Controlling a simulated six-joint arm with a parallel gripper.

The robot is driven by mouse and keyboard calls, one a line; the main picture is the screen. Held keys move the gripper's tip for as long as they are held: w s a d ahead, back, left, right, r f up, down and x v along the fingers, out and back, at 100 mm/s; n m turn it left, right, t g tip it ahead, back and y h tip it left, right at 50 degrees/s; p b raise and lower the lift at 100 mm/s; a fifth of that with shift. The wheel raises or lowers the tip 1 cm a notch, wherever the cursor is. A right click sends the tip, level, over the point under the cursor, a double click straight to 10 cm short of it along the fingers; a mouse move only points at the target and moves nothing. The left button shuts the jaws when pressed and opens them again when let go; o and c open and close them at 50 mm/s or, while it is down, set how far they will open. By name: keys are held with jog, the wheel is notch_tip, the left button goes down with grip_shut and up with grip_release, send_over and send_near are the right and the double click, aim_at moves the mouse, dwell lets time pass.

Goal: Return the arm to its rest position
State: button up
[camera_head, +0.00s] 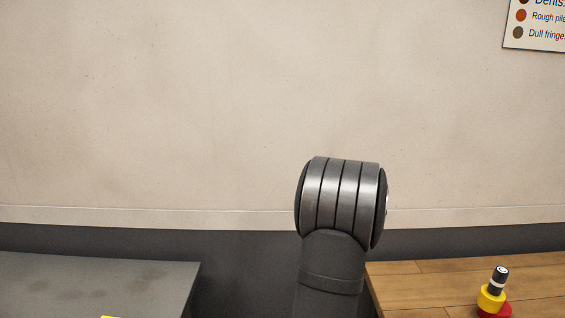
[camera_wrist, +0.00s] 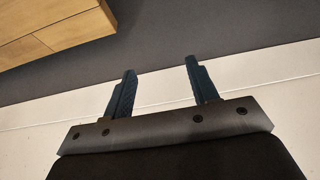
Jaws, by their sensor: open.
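My gripper (camera_wrist: 159,72) shows in the wrist view with its two dark blue fingers apart. Nothing is between the fingers. Beyond them are a dark grey band and the pale wall surface. In the head view a grey rounded joint of my arm (camera_head: 340,203) stands in the middle, between two tables. My gripper itself does not show in the head view.
A grey table (camera_head: 90,285) is at lower left, with a bit of something yellow (camera_head: 110,316) at its edge. A wooden table (camera_head: 430,285) at lower right bears a black, yellow and red object (camera_head: 492,295). The wooden furniture also shows in the wrist view (camera_wrist: 50,32). A sign (camera_head: 537,25) hangs at upper right.

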jog(key=w+a+f+n+y, duration=0.1)
jog(key=a+n, duration=0.1)
jog(key=a, duration=1)
jog(key=shift+w, duration=0.25)
jog(key=shift+a+f, duration=0.1)
